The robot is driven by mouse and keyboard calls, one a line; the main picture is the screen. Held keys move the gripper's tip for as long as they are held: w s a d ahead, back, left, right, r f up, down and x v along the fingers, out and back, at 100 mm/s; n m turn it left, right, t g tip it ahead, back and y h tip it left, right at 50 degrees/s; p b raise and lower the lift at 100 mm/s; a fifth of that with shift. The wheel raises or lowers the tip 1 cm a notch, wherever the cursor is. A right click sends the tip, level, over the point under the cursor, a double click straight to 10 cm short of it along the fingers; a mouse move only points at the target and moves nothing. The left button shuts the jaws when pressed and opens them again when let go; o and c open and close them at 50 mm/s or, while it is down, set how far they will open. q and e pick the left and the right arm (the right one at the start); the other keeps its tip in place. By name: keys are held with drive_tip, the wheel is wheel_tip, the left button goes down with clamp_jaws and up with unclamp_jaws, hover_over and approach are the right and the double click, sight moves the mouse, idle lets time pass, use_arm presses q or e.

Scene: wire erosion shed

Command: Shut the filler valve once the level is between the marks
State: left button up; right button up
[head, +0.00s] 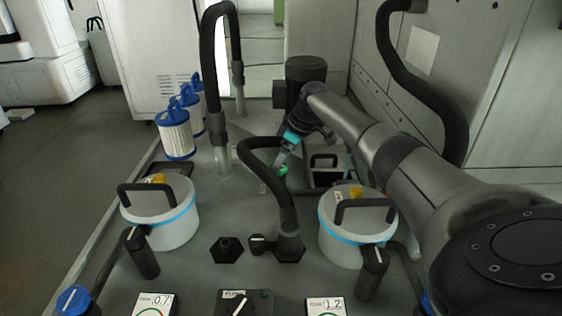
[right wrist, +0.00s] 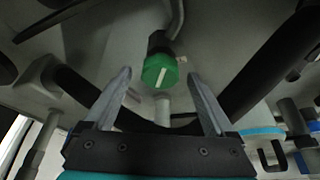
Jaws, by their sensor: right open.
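A green knob (right wrist: 160,71) with a white pointer line, which looks like the filler valve, sits on a dark fitting on a pipe in the right wrist view. In the head view it is a small green spot (head: 283,170), partly hidden by my right gripper (head: 281,160). My right gripper is open and empty; in the right wrist view its two fingers (right wrist: 160,85) stand either side of the knob, apparently short of it. I cannot make out a level or its marks in either view. My left gripper is not in view.
Two white lidded canisters (head: 172,232) (head: 345,250) with blue bands and dark handles stand on the grey deck. Black hoses (head: 273,172) (head: 212,75) rise near my right arm. Blue-topped filters (head: 175,138) stand at the left edge. A dark motor (head: 306,72) stands behind the gripper.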

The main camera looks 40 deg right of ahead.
drive_tip(key=c, duration=1.4)
drive_tip(key=shift+o, duration=0.2)
drive_tip(key=m+p, duration=0.1)
drive_tip(key=p, duration=0.2)
drive_tip(key=shift+r, duration=0.15)
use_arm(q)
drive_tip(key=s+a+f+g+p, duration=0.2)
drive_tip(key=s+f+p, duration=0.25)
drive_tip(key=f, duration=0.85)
use_arm(e)
drive_tip(key=shift+a+m+h, duration=0.1)
drive_tip(key=shift+m+h, duration=0.4)
drive_tip(key=shift+m, duration=0.4)
drive_tip(key=m+p, duration=0.2)
drive_tip(key=p, duration=0.2)
drive_tip(key=shift+a+h, duration=0.1)
drive_tip(key=shift+h, duration=0.3)
drive_tip(key=shift+m, duration=0.4)
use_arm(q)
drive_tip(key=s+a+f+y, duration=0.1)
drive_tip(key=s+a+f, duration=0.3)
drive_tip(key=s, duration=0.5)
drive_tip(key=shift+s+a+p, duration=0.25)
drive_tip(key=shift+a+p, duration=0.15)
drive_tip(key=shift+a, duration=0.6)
